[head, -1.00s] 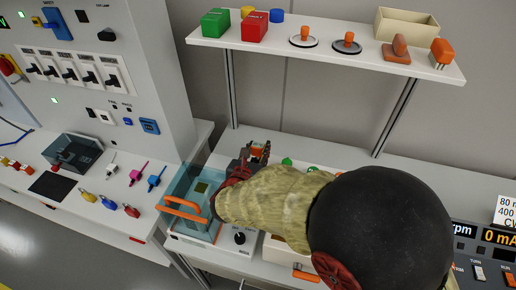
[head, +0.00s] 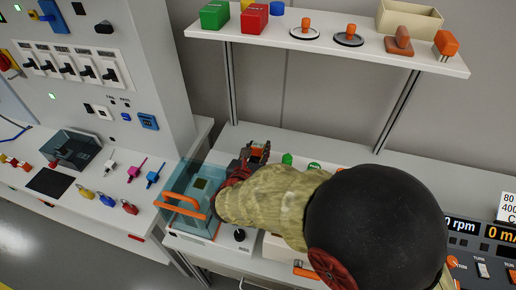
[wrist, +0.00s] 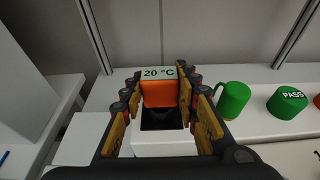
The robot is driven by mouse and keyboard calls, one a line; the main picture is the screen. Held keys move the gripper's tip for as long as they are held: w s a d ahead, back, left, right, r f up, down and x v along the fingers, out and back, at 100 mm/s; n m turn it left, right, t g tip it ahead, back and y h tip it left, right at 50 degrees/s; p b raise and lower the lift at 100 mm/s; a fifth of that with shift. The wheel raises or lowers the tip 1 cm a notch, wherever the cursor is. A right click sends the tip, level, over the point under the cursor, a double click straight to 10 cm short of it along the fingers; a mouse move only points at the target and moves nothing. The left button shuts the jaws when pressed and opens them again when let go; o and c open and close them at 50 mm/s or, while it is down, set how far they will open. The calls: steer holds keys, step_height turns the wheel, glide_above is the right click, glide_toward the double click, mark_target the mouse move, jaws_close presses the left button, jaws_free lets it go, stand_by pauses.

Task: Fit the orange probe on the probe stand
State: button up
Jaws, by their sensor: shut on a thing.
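My gripper (wrist: 158,105) is shut on the orange probe (wrist: 159,94), which sits between its yellow-padded fingers in the wrist view. A white block with a dark top (wrist: 164,132) lies just in front of the probe and looks like the probe stand; I cannot tell whether they touch. A "20 °C" label (wrist: 160,73) shows right above the orange part. In the head view my gripper (head: 257,152) is over the bench behind the clear-lidded box, with a bit of orange between its fingers. My arm hides much of the bench there.
A green mug-like piece (wrist: 232,100) and a green PASS button (wrist: 287,101) stand right of my gripper. A clear box with an orange handle (head: 183,203) is at the front left. A shelf (head: 330,52) with several items hangs above the bench.

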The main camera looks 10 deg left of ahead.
steer(key=o, duration=1.4)
steer(key=shift+c, duration=0.2)
steer(key=v, duration=1.2)
steer(key=s+d+r+m+g+h, duration=0.2)
steer(key=d+m+g, duration=0.2)
steer(key=d+m, duration=0.6)
steer(key=s+d+r+m+g+h, duration=0.25)
steer(key=d+m, duration=0.35)
steer(key=d, duration=0.8)
steer(key=s+d+r+m+g+y, duration=0.1)
steer(key=s+d+r+m+y, duration=0.1)
steer(key=s+m, duration=0.3)
steer(key=s+d+r+m+g+y+p, duration=0.1)
steer(key=s+d+r+m+y, duration=0.2)
steer(key=m, duration=1)
steer(key=s+y, duration=0.1)
steer(key=s, duration=0.2)
steer(key=shift+s, duration=0.25)
